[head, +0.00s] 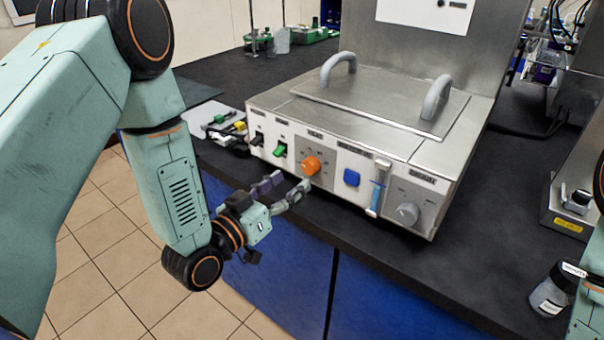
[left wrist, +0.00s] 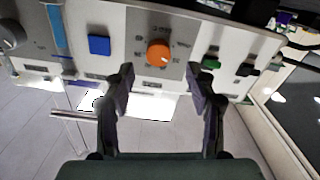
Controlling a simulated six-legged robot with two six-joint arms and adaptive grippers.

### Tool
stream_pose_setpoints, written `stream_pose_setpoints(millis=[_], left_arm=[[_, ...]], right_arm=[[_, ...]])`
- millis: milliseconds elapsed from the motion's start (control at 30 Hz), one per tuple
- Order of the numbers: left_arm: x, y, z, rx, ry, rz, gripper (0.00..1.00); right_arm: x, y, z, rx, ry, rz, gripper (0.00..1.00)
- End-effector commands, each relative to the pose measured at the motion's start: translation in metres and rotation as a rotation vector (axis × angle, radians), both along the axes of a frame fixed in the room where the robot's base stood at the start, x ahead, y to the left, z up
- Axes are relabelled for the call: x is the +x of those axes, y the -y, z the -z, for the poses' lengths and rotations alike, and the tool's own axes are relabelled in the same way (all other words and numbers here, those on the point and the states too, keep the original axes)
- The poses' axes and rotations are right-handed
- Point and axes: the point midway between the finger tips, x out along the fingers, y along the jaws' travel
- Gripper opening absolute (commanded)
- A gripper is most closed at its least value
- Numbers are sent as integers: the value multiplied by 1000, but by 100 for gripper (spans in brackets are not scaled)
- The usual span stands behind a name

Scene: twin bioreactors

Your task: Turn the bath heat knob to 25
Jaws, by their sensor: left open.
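The bath (head: 360,120) is a steel box with a lid and two grey handles on the dark bench. Its front panel carries the orange heat knob (head: 311,165), with a dial scale around it too small to read. In the left wrist view the orange knob (left wrist: 158,53) is beyond and between my fingers, turned upside down with the panel. My left gripper (head: 285,190) is open and empty, just in front of and below-left of the knob, apart from it. It also shows in the left wrist view (left wrist: 160,90). My right gripper is not seen.
On the same panel are a black switch (head: 257,139), a green switch (head: 280,149), a blue button (head: 351,177), a blue slider (head: 377,190) and a grey knob (head: 407,214). A labelled jar (head: 550,295) stands at the bench's right. Free floor lies in front.

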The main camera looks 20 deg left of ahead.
Motion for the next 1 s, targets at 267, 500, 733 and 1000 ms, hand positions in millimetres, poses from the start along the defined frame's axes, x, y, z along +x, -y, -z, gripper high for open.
stream_pose_setpoints(millis=[267, 500, 733, 1000], left_arm=[[38, 14, 1, 2, 0, 0, 56], [47, 19, 1, 0, -3, -2, 56], [47, 19, 1, 0, -2, -3, 54], [46, 19, 1, 0, -2, -4, 31]], right_arm=[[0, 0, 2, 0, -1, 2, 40], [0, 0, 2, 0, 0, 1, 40], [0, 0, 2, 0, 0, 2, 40], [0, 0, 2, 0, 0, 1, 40]])
